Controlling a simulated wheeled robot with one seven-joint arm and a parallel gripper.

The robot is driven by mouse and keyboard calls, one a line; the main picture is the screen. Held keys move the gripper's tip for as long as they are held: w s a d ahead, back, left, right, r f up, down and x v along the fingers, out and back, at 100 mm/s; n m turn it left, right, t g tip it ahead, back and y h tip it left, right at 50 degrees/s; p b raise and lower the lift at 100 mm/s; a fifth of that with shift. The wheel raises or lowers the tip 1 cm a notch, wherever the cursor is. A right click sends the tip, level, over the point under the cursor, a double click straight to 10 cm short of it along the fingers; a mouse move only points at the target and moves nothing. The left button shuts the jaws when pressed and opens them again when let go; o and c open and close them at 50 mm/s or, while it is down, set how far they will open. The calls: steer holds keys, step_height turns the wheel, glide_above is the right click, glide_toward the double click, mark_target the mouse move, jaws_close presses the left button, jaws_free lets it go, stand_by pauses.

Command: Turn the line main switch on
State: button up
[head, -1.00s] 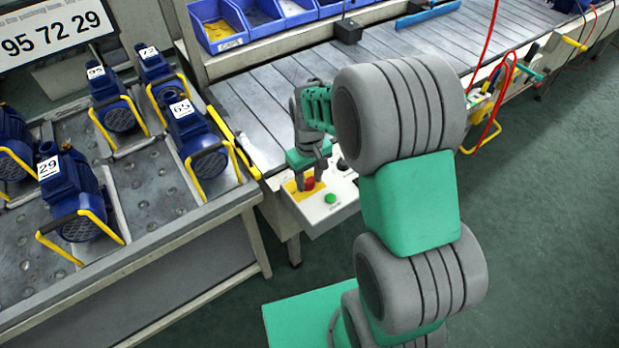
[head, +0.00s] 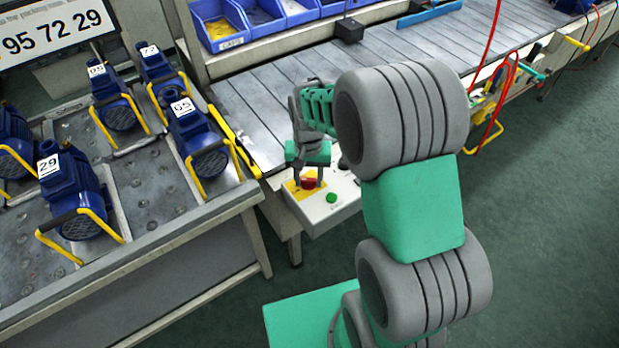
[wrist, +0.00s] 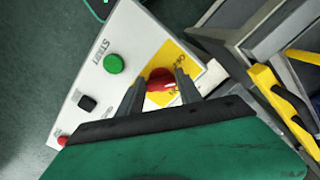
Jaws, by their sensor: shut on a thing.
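The main switch is a red rotary knob (head: 309,183) on a yellow plate of the white control box (head: 335,212). It also shows in the wrist view as a red knob (wrist: 160,80) with a pale mark on it. My gripper (head: 308,184) reaches down over the box, with one finger on each side of the knob. In the wrist view my gripper (wrist: 160,90) is shut on the knob. The lettering on the yellow plate is too small and partly covered to read with certainty.
A green button (head: 332,197) sits close beside the knob; a black switch (wrist: 87,102) and another red button (wrist: 63,140) are farther along the box. A rack of blue pumps (head: 75,190) stands left. The slatted conveyor (head: 400,60) lies behind.

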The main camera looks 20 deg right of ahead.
mark_target(306, 180)
steer(key=m, duration=0.5)
steer(key=shift+w+a+m, duration=0.15)
steer(key=shift+m, duration=0.15)
steer(key=m, duration=0.4)
steer(key=shift+w+a+m+b, duration=0.1)
steer(key=shift+m+b, duration=0.2)
steer(key=shift+m, duration=0.1)
steer(key=o, duration=1.4)
step_height(306, 180, up, 8)
steer(key=shift+f, duration=0.1)
